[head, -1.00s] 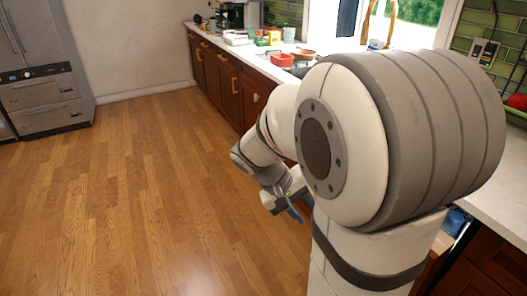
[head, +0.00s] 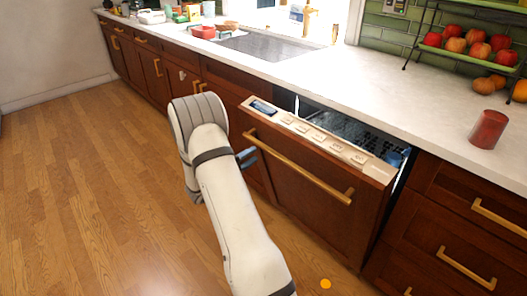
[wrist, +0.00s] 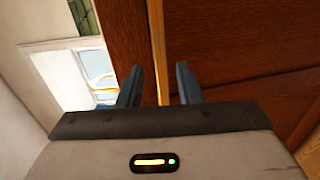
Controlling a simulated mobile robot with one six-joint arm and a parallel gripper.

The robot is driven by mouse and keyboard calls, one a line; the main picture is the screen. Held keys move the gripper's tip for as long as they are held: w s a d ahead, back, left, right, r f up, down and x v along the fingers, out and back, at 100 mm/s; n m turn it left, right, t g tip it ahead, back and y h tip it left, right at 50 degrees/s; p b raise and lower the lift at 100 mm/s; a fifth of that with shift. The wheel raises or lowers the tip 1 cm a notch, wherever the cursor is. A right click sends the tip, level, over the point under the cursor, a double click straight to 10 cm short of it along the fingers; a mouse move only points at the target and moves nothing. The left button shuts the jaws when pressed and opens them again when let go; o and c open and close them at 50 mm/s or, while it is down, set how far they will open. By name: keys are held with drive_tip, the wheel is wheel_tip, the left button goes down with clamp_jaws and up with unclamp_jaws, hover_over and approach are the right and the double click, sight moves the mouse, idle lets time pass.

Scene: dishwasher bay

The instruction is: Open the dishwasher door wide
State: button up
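The dishwasher door (head: 305,195) is a dark wood panel with a pale control strip along its top. It is ajar, with its top tipped outward and a narrow gap showing the dark interior (head: 345,130). A long golden handle (head: 300,168) crosses its upper front. My gripper (head: 247,157) is near the door's left side, close to the handle's left end. In the wrist view, the two blue fingers of my gripper (wrist: 158,85) are apart. A golden bar (wrist: 158,45), apparently the handle, shows between them against brown wood. I cannot tell whether they touch it.
Drawers with golden handles (head: 495,215) adjoin on the right, cabinets on the left. The wooden floor (head: 90,200) at left is clear.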

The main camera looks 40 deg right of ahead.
sight(264, 146)
drive_tip(key=d, duration=0.7)
drive_tip(key=shift+w+r, duration=0.25)
drive_tip(key=shift+r, duration=0.05)
drive_tip(key=shift+a, duration=0.1)
drive_tip(key=shift+c, duration=0.4)
clamp_jaws()
drive_tip(key=shift+a, duration=0.1)
